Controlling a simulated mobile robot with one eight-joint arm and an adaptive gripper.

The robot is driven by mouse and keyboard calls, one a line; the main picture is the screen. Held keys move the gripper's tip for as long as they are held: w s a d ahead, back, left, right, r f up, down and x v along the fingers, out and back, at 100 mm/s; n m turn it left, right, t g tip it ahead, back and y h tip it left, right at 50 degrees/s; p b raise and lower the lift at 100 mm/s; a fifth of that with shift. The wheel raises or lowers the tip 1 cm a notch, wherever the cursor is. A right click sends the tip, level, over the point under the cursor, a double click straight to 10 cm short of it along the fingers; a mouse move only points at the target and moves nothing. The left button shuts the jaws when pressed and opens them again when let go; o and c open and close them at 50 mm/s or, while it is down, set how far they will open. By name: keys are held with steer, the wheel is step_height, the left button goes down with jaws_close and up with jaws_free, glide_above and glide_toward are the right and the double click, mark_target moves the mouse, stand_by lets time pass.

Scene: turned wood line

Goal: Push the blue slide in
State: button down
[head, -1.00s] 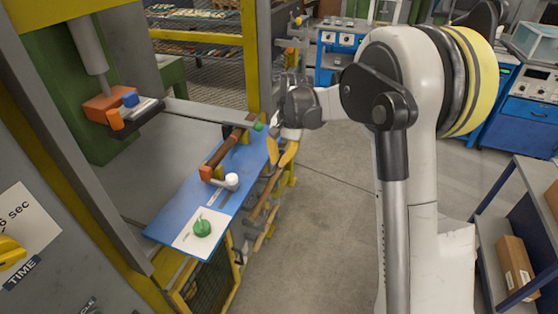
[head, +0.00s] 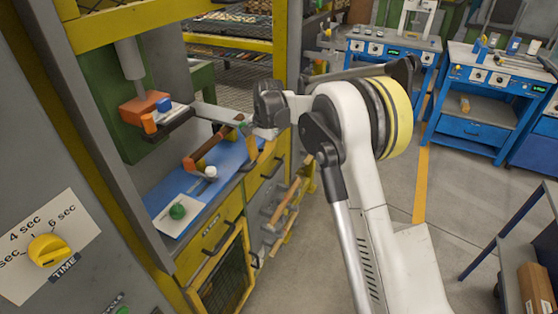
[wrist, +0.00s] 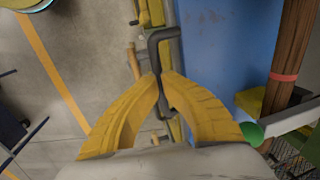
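A blue board (head: 212,172) lies flat at the front of the press, over yellow drawers, and is the largest blue part there. It also fills the upper middle of the wrist view (wrist: 222,45). A smaller blue block (head: 164,104) sits beside an orange block under the press ram. I cannot tell for certain which one is the slide. My gripper (wrist: 160,76) has yellow fingers with their tips together, left of the board's edge in the wrist view. A dark bar handle (wrist: 153,40) shows behind the tips; I see no clear grip on it.
A green ball knob (head: 177,211) stands on a white card on the board. A brown turned rod (head: 206,148) lies along the board's back. A yellow timer dial (head: 49,249) is at left. Blue benches (head: 468,95) stand at the back right, with open floor between.

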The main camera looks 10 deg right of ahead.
mark_target(233, 154)
steer(key=w+a, duration=0.1)
steer(key=a, duration=0.1)
steer(key=w+a+p, duration=0.1)
steer(key=w+a, duration=0.1)
steer(key=a, duration=0.1)
steer(key=w+a+p, duration=0.1)
steer(key=w+a, duration=0.1)
steer(key=a, duration=0.1)
steer(key=shift+w, duration=0.25)
steer(key=c, duration=1.5)
jaws_free()
steer(key=shift+w+a+f, duration=0.15)
steer(key=shift+o, duration=0.2)
step_height(233, 154, up, 12)
steer(key=s+d, duration=0.1)
steer(key=d, duration=0.1)
steer(key=shift+s, duration=0.2)
